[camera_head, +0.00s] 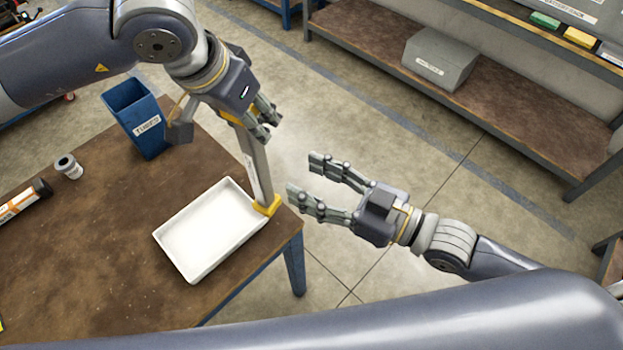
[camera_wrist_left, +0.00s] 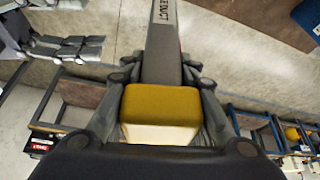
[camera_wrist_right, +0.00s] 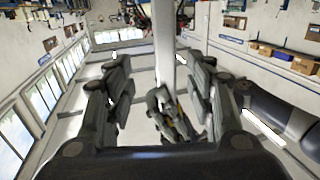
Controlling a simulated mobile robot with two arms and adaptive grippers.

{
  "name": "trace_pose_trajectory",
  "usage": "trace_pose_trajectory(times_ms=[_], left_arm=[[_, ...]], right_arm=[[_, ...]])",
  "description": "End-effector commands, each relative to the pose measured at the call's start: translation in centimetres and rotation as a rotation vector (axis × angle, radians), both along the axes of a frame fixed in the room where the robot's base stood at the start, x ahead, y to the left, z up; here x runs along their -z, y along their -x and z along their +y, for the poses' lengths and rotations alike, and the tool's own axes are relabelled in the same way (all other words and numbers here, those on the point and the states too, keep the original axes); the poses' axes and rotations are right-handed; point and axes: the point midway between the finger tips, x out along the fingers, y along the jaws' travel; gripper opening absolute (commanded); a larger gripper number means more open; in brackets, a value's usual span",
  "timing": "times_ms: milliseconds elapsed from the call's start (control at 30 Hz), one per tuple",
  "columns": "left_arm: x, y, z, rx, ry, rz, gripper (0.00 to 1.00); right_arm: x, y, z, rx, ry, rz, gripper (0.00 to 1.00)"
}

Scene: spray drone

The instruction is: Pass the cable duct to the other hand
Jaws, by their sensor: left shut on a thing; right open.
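The cable duct (camera_head: 252,160) is a long grey bar with yellow ends and a white label. My left gripper (camera_head: 228,120) is shut on it near its upper yellow end. The duct hangs down, slightly tilted, its lower yellow end at the white tray's right corner; I cannot tell whether they touch. In the left wrist view the duct (camera_wrist_left: 162,45) runs away from the yellow end block (camera_wrist_left: 160,105) between the fingers. My right gripper (camera_head: 303,178) is open and empty, right of the duct and apart from it. Its spread fingers (camera_wrist_right: 160,95) show in the right wrist view.
The brown table holds the white tray (camera_head: 210,230), a blue bin (camera_head: 135,118), a small grey cylinder (camera_head: 68,166) and an orange-black tube (camera_head: 24,200). The table's right edge lies near the duct. A shelf with a grey box (camera_head: 440,58) stands beyond open floor.

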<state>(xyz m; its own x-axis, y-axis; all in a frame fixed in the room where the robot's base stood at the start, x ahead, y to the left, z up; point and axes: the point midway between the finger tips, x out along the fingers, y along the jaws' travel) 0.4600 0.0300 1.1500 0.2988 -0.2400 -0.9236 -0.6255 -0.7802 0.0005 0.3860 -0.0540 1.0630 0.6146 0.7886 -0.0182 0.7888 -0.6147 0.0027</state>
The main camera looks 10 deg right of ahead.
Motion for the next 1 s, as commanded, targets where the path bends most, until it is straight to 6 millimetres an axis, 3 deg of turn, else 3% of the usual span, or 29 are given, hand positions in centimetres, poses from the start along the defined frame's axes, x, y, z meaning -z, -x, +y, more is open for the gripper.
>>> trace_pose_trajectory(times_ms=[233, 733, 1000], left_arm=[[0.0, 0.0, 0.0, 0.000, 0.001, -0.001, 0.00], [-0.1, 0.0, 0.0, 0.000, 0.001, -0.001, 0.00], [-0.1, 0.0, 0.0, 0.000, 0.001, -0.002, 0.00]], right_arm=[[-1.4, 0.3, 1.3, -0.023, -0.021, -0.008, 0.50], [-1.4, -4.5, 7.8, -0.024, -0.021, -0.010, 0.50], [-1.3, -6.1, 9.9, -0.024, -0.018, -0.009, 0.50]])
